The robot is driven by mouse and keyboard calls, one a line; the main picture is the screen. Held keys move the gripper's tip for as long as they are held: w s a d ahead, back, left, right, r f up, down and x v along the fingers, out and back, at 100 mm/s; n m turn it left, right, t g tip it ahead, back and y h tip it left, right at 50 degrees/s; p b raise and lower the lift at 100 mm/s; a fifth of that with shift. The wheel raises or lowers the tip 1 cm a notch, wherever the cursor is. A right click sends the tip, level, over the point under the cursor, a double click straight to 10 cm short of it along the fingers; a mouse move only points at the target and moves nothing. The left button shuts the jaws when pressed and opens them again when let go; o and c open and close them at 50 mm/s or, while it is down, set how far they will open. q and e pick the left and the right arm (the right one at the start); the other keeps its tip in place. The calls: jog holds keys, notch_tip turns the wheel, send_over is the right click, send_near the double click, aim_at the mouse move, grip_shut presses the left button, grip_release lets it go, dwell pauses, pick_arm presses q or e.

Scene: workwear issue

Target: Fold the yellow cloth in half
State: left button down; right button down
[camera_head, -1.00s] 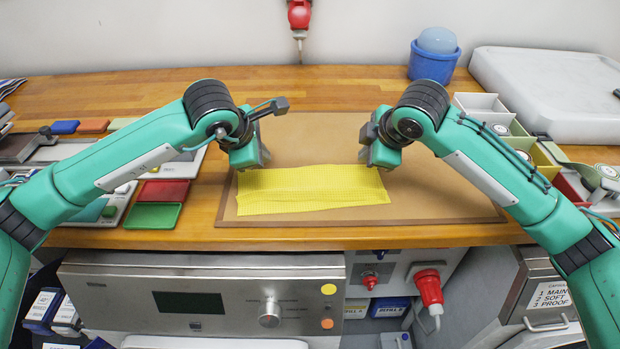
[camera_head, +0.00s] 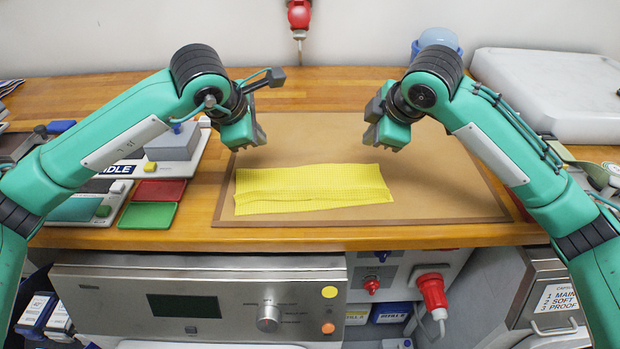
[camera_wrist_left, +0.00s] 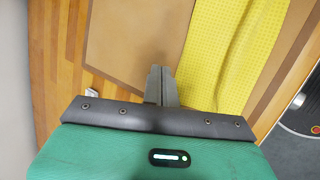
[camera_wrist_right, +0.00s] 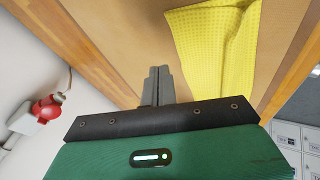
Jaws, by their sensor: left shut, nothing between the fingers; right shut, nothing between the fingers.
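The yellow cloth (camera_head: 312,188) lies on the brown board (camera_head: 440,190) as a long strip, wider than deep, with a layer edge or crease running along its length. It also shows in the left wrist view (camera_wrist_left: 235,50) and the right wrist view (camera_wrist_right: 215,50). My left gripper (camera_head: 256,138) is shut and empty, above the board behind the cloth's left part. My right gripper (camera_head: 382,142) is shut and empty, above the board behind the cloth's right end. Both wrist views show the fingers together and apart from the cloth.
Red (camera_head: 160,190) and green (camera_head: 148,215) trays and a grey block (camera_head: 172,145) are at the left. A blue container (camera_head: 436,42) and a white slab (camera_head: 550,90) stand at the back right. The board is bare behind and right of the cloth.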

pick_arm(q)
jog(key=shift+r, duration=0.7)
pick_arm(e)
jog(key=shift+r, duration=0.7)
